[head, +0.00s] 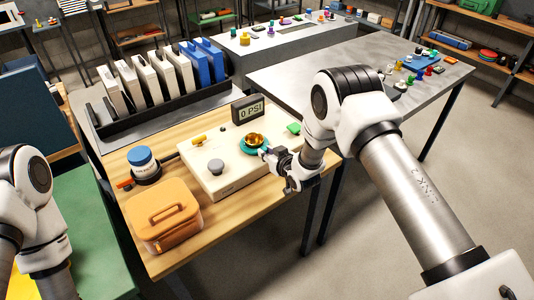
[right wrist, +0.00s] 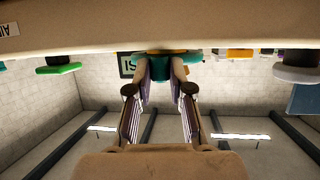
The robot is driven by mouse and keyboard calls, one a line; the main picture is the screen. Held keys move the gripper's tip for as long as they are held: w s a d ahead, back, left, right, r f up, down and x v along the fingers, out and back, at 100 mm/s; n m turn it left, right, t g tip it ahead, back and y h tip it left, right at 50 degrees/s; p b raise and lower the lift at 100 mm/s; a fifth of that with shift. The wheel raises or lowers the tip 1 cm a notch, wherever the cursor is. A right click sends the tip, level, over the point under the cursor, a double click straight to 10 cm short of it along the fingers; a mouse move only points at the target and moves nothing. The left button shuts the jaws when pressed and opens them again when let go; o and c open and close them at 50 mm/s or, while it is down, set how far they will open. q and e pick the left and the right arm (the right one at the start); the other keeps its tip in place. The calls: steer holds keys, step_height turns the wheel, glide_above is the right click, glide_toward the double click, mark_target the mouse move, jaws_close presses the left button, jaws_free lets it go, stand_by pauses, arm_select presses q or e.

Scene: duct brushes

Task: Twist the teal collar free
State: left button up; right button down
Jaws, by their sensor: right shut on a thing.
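The teal collar (head: 245,149) sits around a brass, bowl-like fitting (head: 254,139) on a white box (head: 222,180) on the wooden bench. My right gripper (head: 265,151) reaches in from the right at the collar's near right edge. In the right wrist view, which is upside down, its two fingers (right wrist: 162,76) are shut on the teal collar (right wrist: 160,62). The fingers hide part of the collar there. A gauge (head: 248,109) behind the fitting reads 0 PSI. Of my left arm only links show at the left edge; its gripper is out of view.
A grey knob (head: 215,167) and a green piece (head: 294,128) are on or beside the white box. An orange case (head: 163,216) and a blue-capped jar (head: 143,162) stand to the left. A rack of binders (head: 150,75) is behind. A metal table (head: 300,75) stands at the right.

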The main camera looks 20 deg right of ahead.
mark_target(277, 142)
steer(key=shift+w+d+f+n+g+y+b, duration=0.1)
steer(key=shift+w+d+n+g+y+b, duration=0.15)
steer(key=shift+d+n+y+b, duration=0.35)
steer(key=shift+w+d+f+n+g+y+b, duration=0.15)
steer(key=shift+d+n+g+y+b, duration=0.15)
steer(key=shift+n+y+b, duration=0.45)
steer(key=n+y, duration=0.1)
steer(key=w+d+n+g+y+b, duration=0.1)
steer(key=n+g+y+b, duration=0.1)
steer(key=shift+w+d+y, duration=0.3)
steer(key=shift+d+y, duration=0.05)
steer(key=shift+d, duration=0.05)
steer(key=w+n+g+y+b, duration=0.1)
steer(key=b, duration=0.2)
steer(key=d+n+g+y+b, duration=0.1)
steer(key=n+g+b, duration=0.1)
steer(key=b, duration=0.1)
steer(key=w+n+g+y+b, duration=0.1)
steer(key=n+g+b, duration=0.1)
steer(key=b, duration=0.2)
steer(key=shift+w+d+f+n, duration=0.15)
steer(key=shift+w+n, duration=0.1)
steer(key=shift+w, duration=0.1)
steer(key=shift+w+r+n+g+y+b, duration=0.2)
steer(key=shift+r+n+g+y+b, duration=0.1)
steer(key=shift+g+b, duration=0.4)
steer(key=c, duration=1.1)
jaws_free()
steer(key=shift+o, duration=0.2)
